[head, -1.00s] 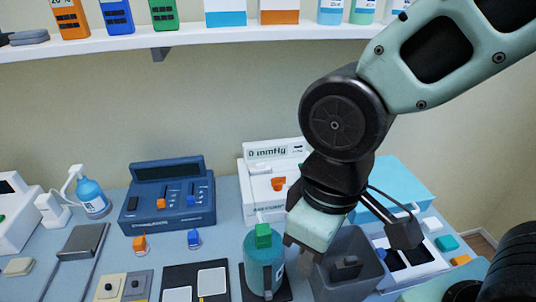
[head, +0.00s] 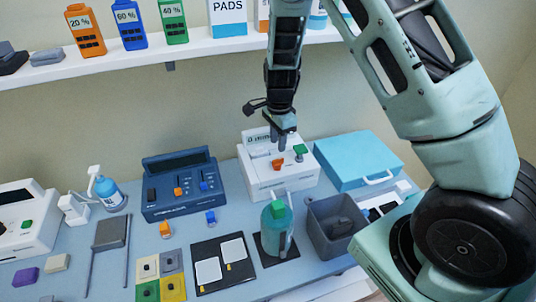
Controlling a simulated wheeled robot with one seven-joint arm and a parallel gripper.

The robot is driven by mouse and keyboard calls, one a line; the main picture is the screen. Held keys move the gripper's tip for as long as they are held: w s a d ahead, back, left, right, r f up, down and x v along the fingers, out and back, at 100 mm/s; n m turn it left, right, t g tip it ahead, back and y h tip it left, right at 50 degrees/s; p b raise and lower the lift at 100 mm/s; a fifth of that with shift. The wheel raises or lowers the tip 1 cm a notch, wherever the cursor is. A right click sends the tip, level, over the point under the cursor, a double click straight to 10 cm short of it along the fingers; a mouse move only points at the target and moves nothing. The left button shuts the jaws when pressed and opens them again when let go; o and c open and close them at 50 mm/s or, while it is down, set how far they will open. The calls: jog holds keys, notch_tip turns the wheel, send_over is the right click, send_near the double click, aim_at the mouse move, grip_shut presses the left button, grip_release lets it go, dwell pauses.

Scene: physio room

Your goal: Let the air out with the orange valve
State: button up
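The white pressure unit (head: 252,185) stands at the back of the table. The orange valve (head: 278,164) sits on its sloping top, with a green control (head: 300,151) to its right. My gripper (head: 282,146) points down over the unit, just above the orange valve in the picture. Whether it touches the valve cannot be told. The fingers are small and seen edge-on, so their opening is unclear. The unit's display (head: 256,137) is partly covered by my gripper and its reading is not legible.
A blue case (head: 355,155) lies right of the unit and a dark blue console (head: 178,205) stands left. In front are a teal bottle with a green top (head: 277,228) and a grey bin (head: 322,232). A shelf (head: 130,62) with bottles and boxes runs above.

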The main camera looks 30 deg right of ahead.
aim_at(278, 163)
jog(key=shift+f+p, duration=1.25)
jog(key=shift+f, duration=2.55)
jog(key=c, duration=0.6)
